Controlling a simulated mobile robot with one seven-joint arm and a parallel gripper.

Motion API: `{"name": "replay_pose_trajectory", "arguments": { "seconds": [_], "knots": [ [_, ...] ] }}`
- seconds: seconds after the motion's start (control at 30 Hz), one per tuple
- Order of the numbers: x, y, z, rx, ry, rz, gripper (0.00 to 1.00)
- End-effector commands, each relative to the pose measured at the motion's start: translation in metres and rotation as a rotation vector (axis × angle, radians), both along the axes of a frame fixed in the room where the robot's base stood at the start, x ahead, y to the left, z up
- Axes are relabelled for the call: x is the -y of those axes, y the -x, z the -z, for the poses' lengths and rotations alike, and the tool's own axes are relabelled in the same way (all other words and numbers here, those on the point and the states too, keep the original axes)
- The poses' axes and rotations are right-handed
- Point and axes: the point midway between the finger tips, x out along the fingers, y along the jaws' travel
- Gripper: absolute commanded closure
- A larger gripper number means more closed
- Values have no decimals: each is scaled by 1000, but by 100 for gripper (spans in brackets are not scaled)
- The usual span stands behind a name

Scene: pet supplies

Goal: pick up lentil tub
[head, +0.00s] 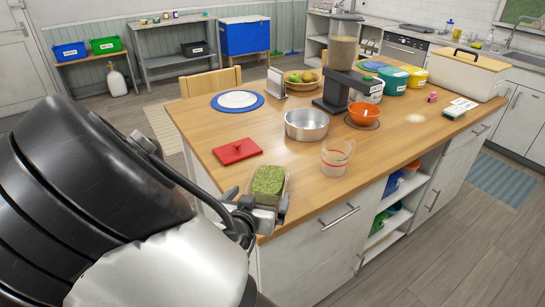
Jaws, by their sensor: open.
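A clear tub filled with green lentil-like contents (268,184) stands at the near left corner of the wooden island top. It has no lid on. My gripper (257,200) is open at the near side of this tub, with its fingers spread to the tub's left and right in the picture. The fingers partly hide the tub's lower part. I cannot tell whether they touch it.
A steel bowl (306,124), a clear measuring cup (336,157) and an orange bowl (363,115) stand to the right. A dispenser (340,70) stands farther back. The near-right countertop is clear.

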Motion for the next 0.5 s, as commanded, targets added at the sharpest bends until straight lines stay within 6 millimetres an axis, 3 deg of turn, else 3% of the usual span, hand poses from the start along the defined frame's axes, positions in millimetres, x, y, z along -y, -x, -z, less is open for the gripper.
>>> {"name": "replay_pose_trajectory", "arguments": {
  "seconds": [0.2, 0.5],
  "knots": [
    [9, -41, 19, 0, 1, 2, 0],
    [13, -64, 27, -1, 0, 0, 0]
  ]
}}
